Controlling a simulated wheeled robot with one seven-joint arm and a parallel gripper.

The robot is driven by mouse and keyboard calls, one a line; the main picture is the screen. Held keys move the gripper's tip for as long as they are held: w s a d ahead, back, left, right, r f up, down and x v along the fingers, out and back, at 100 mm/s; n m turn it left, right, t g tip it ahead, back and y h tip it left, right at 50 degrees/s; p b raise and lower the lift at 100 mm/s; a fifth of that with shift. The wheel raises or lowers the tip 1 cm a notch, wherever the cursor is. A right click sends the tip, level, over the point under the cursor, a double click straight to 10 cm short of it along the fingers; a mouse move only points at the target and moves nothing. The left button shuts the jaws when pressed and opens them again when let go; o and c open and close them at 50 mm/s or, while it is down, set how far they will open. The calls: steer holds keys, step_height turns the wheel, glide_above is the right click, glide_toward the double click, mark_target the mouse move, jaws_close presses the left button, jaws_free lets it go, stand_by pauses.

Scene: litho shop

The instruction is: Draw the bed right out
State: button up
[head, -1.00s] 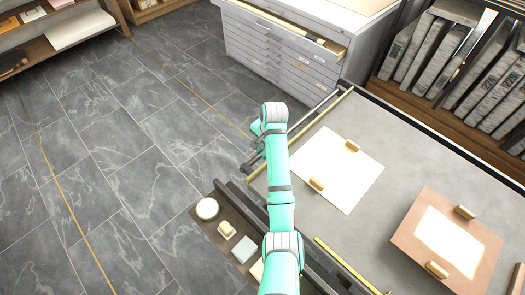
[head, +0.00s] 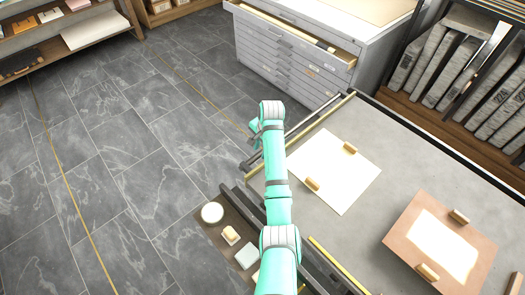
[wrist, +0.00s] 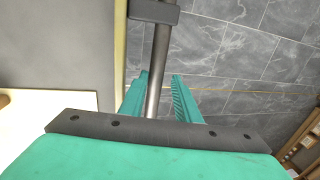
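The bed (head: 398,158) is a flat grey slab carrying a white sheet and a brown board. At its far left side, dark and metal bars (head: 290,137) show beside my gripper (head: 254,132), which my arm partly hides. In the wrist view, a round metal bar (wrist: 160,55) with a dark collar (wrist: 154,11) runs between the two teal fingers of my gripper (wrist: 160,88). The fingers stand apart, one on each side of the bar, with a gap seen on the right. Whether either touches it I cannot tell.
A grey drawer cabinet (head: 290,62) with its top drawer ajar stands behind the bed. A brown shelf (head: 230,235) with small items lies at the near left. A rack of slabs (head: 460,70) stands at the right. The tiled floor (head: 120,170) at left is clear.

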steer(key=shift+d, duration=0.1)
stand_by(0.5)
step_height(320, 180, up, 10)
steer(key=s+d, duration=0.1)
steer(key=shift+s+d+r, duration=0.2)
steer(key=shift+s+r, duration=0.05)
steer(key=shift+s, duration=0.1)
stand_by(0.3)
